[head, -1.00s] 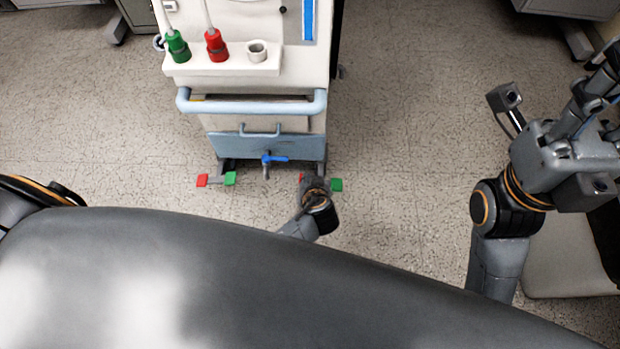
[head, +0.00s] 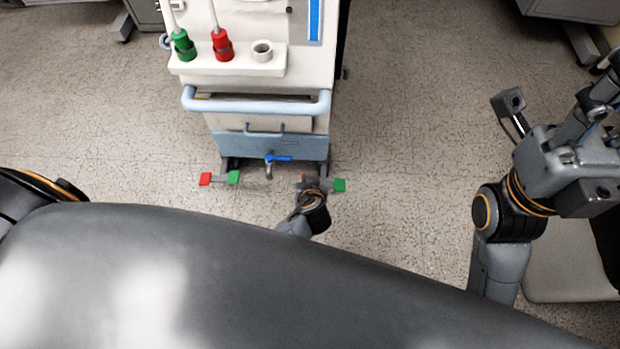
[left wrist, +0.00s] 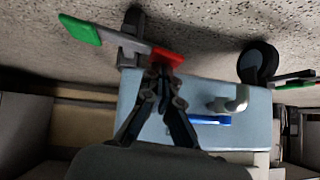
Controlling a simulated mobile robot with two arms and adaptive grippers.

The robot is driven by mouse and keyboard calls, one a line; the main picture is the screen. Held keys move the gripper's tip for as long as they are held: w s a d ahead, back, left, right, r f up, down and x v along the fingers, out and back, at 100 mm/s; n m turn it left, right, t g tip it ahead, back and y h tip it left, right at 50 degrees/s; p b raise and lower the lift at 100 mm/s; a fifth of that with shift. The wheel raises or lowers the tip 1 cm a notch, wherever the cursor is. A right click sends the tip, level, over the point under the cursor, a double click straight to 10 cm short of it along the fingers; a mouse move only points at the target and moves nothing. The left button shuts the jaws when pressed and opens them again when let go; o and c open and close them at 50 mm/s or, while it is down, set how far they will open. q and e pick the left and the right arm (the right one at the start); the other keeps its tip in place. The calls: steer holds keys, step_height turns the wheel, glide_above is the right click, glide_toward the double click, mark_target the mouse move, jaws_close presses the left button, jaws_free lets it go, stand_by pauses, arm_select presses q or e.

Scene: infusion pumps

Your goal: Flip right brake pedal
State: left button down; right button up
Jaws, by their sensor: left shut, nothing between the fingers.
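The right brake pedal has a green end (head: 339,185) and a red end, mostly hidden by my gripper in the head view. In the left wrist view the green end (left wrist: 80,29) is at upper left and the red end (left wrist: 166,57) is near the middle. My left gripper (left wrist: 160,76) is shut and empty, its fingertips at the red end, apparently touching it. In the head view my left gripper (head: 311,186) is low at the cart's front right foot. My right arm is at the right; its finger state is unclear.
The left pedal, with red (head: 205,179) and green (head: 234,177) ends, is at the cart's other front foot. A blue-handled valve (head: 278,158) sits between the pedals. The white cart (head: 230,62) has a light blue handlebar (head: 255,104). Floor at both sides is clear.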

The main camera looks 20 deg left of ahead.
arm_select(q)
steer(key=shift+s+a+f+n+t+h, duration=0.25)
steer(key=shift+a+f+n+h, duration=0.2)
steer(key=shift+h, duration=0.25)
steer(key=shift+a+f+n+t+h, duration=0.15)
steer(key=shift+f+n+t+h, duration=0.15)
steer(key=shift+h, duration=0.2)
steer(key=shift+f, duration=0.15)
steer(key=shift+a+f, duration=0.1)
